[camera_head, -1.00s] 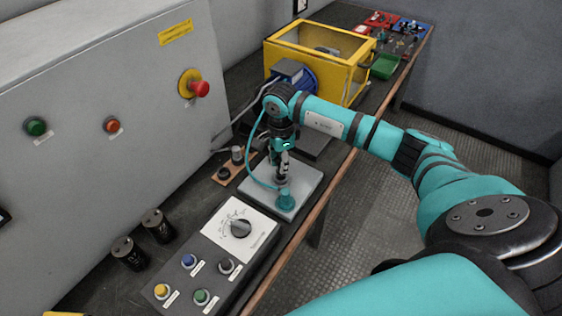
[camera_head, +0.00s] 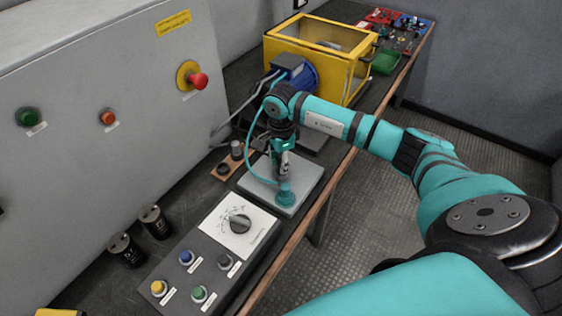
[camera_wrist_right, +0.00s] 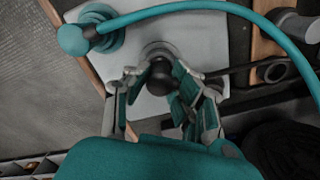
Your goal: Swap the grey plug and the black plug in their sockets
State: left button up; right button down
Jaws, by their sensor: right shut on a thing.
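My right gripper (camera_head: 284,168) points down over a grey plate (camera_head: 257,186) on the bench. In the right wrist view, its fingers (camera_wrist_right: 158,88) are shut around a dark round-topped plug, which looks like the black plug (camera_wrist_right: 160,74). A pale round collar lies behind it on the plate; I cannot tell whether the plug touches it. The grey plug (camera_head: 237,149) stands upright on a brown socket board (camera_head: 226,178), left of the plate. It also shows in the wrist view (camera_wrist_right: 290,22), near an empty-looking dark ring (camera_wrist_right: 274,70). My left gripper is out of view.
A teal knob (camera_head: 286,197) with an arching hose (camera_wrist_right: 190,6) stands on the plate close to my fingers. A dial panel (camera_head: 238,226), two black capacitors (camera_head: 154,222) and a yellow-framed box (camera_head: 320,62) surround the area. The grey cabinet (camera_head: 90,110) bounds the left.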

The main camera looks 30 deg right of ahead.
jog(key=c, duration=1)
grip_release()
jog(key=shift+c, duration=0.2)
notch_tip(320, 180, up, 12)
